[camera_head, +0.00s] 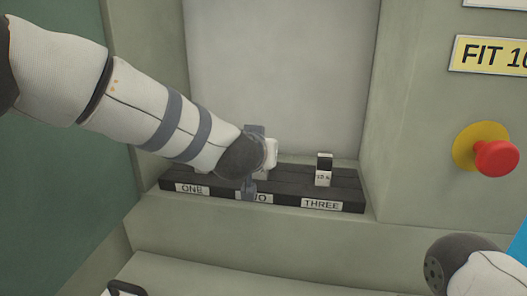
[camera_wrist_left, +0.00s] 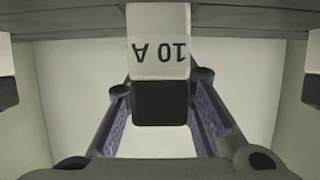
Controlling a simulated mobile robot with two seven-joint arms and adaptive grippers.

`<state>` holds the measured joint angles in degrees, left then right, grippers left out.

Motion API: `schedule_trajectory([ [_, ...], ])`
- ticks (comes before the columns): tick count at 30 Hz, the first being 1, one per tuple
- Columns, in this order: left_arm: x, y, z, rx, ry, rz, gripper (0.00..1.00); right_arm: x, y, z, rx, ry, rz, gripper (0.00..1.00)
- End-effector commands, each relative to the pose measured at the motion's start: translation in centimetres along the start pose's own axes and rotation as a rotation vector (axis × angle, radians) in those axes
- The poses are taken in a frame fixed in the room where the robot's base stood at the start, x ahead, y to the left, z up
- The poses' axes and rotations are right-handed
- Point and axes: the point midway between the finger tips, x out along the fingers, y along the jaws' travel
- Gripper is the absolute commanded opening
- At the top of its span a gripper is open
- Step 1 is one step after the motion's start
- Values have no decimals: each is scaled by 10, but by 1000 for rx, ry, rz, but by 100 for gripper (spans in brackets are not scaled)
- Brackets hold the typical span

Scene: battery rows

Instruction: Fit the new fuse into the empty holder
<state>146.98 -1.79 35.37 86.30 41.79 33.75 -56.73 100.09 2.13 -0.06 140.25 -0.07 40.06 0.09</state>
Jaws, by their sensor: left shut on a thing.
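My left gripper (camera_head: 251,160) is at the position marked TWO on the dark fuse rail (camera_head: 287,186). It is shut on a white fuse (camera_wrist_left: 158,40) with a black end, marked 10 A, upside down in the wrist view. The fuse is close to the dark rail there; how deep it sits in the holder cannot be told. In the head view my gripper hides most of holder TWO and part of its label. Another white fuse with a black top (camera_head: 324,168) stands upright at THREE. My right gripper is out of view.
Position ONE (camera_head: 192,188) is mostly behind my left arm. A red button (camera_head: 495,158) on a yellow base and a yellow FIT sign (camera_head: 490,56) are on the right panel. Side walls flank the recess. Neighbouring fuses show at both wrist view edges.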

Motion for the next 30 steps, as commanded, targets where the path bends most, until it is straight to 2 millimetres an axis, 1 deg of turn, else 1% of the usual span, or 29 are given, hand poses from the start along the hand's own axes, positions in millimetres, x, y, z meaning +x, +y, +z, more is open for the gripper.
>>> schedule_trajectory([
  [2, -1, 0, -2, 1, 2, 0, 0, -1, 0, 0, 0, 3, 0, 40],
  [5, 0, 0, 1, 2, 2, 0, 0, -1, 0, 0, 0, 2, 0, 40],
  [6, 0, 0, 2, 1, 2, 0, 25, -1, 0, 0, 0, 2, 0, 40],
  [8, 0, 0, 1, 1, 2, -1, 38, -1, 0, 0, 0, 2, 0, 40],
  [9, 0, 0, 1, 1, 2, -1, 43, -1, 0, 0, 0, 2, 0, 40],
  [17, 0, 0, 1, 1, 2, -1, 43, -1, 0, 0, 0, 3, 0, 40],
  [20, -5, 0, -4, 0, 4, 0, 43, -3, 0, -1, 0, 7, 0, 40],
  [23, -25, 0, -7, 3, 7, -1, 43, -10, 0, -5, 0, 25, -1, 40],
  [27, -62, 0, -10, 4, 12, 0, 43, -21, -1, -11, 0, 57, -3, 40],
  [30, -85, 1, -10, 4, 12, 0, 43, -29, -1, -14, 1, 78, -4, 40],
])
